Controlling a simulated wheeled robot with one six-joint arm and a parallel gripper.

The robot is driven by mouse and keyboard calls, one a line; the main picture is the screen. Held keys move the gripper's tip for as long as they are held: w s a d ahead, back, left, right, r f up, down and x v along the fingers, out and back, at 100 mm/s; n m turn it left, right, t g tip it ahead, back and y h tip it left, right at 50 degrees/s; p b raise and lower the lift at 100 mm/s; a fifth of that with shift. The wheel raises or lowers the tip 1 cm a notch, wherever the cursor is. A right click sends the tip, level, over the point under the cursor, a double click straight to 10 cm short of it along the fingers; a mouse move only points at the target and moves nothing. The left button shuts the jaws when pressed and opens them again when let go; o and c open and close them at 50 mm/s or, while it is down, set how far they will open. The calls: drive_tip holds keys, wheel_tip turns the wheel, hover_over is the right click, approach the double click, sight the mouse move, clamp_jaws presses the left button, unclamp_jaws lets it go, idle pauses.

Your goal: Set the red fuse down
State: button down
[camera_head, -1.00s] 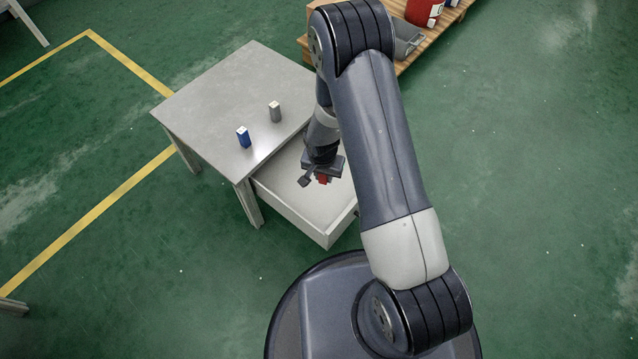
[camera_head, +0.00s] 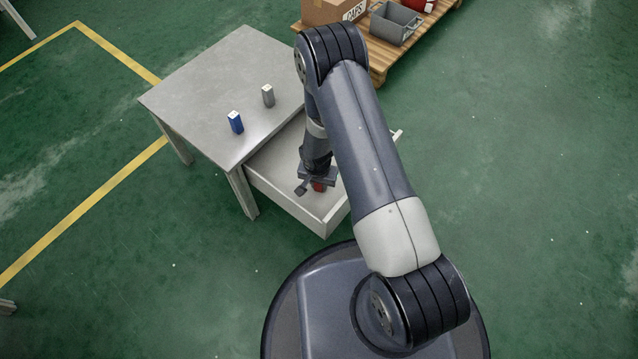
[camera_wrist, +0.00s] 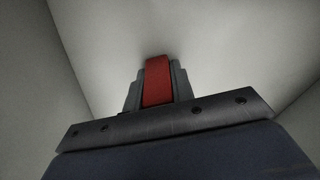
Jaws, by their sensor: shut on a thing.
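The red fuse (camera_wrist: 158,82) is held between the jaws of my gripper (camera_wrist: 156,88) in the wrist view. In the head view the red fuse (camera_head: 319,186) shows just below my gripper (camera_head: 316,183), which is down inside the open drawer (camera_head: 290,197) of the grey table. In the wrist view the fuse's far end is close to the pale drawer floor (camera_wrist: 205,45); I cannot tell whether it touches. My arm hides part of the drawer.
A blue fuse (camera_head: 235,122) and a grey fuse (camera_head: 268,96) stand on the grey table (camera_head: 205,90). The drawer walls stand around my gripper. A wooden pallet (camera_head: 380,68) at the back holds a cardboard box (camera_head: 328,12) and a grey bin (camera_head: 395,24).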

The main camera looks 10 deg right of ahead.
sight(318, 192)
drive_tip(key=c, duration=1.2)
unclamp_jaws()
wheel_tip(318, 192, up, 12)
drive_tip(key=s+p, duration=0.1)
drive_tip(key=p, duration=0.3)
drive_tip(key=shift+s+a, duration=0.15)
drive_tip(key=shift+a, duration=0.1)
